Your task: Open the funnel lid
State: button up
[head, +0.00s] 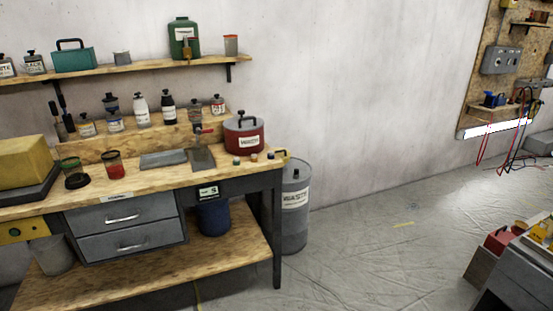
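A round red container (245,140) with a white label that seems to read "WASTE" stands at the right end of the wooden workbench. A grey lid (243,123) with a dark handle sits flat on its top and looks closed. This may be the funnel of the task; no funnel shape shows, and its inside is hidden. A grey drum (294,222), also labelled as waste, stands on the floor at the bench's right end; its top is partly hidden by the bench corner. My gripper is not in view.
The workbench (140,179) holds cups, bottles and a yellow block (22,160). A shelf (130,69) with several containers hangs above. A grey unit with a red box (498,239) stands at the lower right. The sheeted floor (385,235) between is mostly clear.

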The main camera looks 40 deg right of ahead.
aim_at(283, 154)
jog(key=u, duration=0.2)
jog(key=k, duration=0.55)
jog(key=z, duration=1.15)
jog(key=i, duration=1)
jog(key=z, duration=0.05)
jog(key=k, duration=0.65)
